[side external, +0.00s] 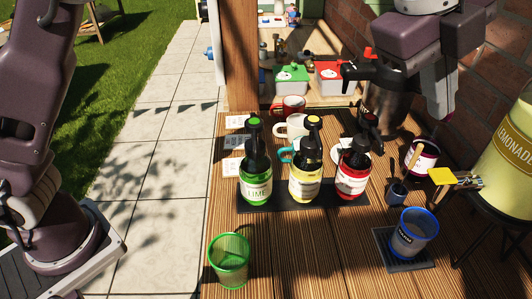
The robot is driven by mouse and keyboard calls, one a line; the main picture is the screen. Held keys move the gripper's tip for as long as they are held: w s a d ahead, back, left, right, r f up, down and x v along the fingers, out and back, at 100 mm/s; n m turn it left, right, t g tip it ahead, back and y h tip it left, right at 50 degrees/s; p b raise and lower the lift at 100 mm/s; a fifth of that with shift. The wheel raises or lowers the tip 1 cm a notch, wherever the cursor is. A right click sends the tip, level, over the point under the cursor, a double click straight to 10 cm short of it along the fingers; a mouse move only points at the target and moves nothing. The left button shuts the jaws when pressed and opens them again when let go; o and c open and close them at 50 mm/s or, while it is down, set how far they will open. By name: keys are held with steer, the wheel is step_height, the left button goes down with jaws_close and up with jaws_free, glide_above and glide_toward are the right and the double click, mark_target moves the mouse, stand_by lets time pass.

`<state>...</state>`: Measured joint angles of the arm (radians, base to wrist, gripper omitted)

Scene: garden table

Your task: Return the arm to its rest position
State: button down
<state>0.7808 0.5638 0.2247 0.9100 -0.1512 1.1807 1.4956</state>
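My gripper (436,104) hangs at the upper right, in front of the brick wall. Its dark purple and grey body points down, and a black part juts out to its left. I cannot make out its fingertips or the gap between them. I see nothing clearly held in it. It appears above and behind the bottles and near a dark metal container (385,108), which it partly overlaps in the picture.
Green (256,182), yellow (304,183) and red (352,182) labelled bottles stand on a dark mat. A green cup (229,262), blue cup (412,236) and lemonade dispenser (510,150) stand nearby. A wooden post (240,60) rises behind. The front middle of the table is clear.

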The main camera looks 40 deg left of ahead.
steer(key=s+a+r+n, duration=0.1)
steer(key=s+a+n, duration=0.25)
steer(key=a, duration=0.45)
steer(key=s+a+r+n+y, duration=0.1)
steer(key=s+a+n, duration=0.1)
steer(key=a+n, duration=0.45)
steer(key=s+a+r+n, duration=0.2)
steer(key=s+a, duration=0.1)
steer(key=a, duration=0.6)
steer(key=s+a+f+n+y, duration=0.1)
steer(key=s+a+f+n, duration=0.4)
steer(key=s, duration=0.3)
steer(key=s+a+f+n+t+y, duration=0.1)
steer(key=s+a+f+n, duration=0.4)
steer(key=s, duration=0.4)
steer(key=shift+s+a+f+n+y, duration=0.15)
steer(key=shift+s+f+n+y, duration=0.15)
steer(key=shift+f+n, duration=0.65)
steer(key=shift+w+r, duration=0.1)
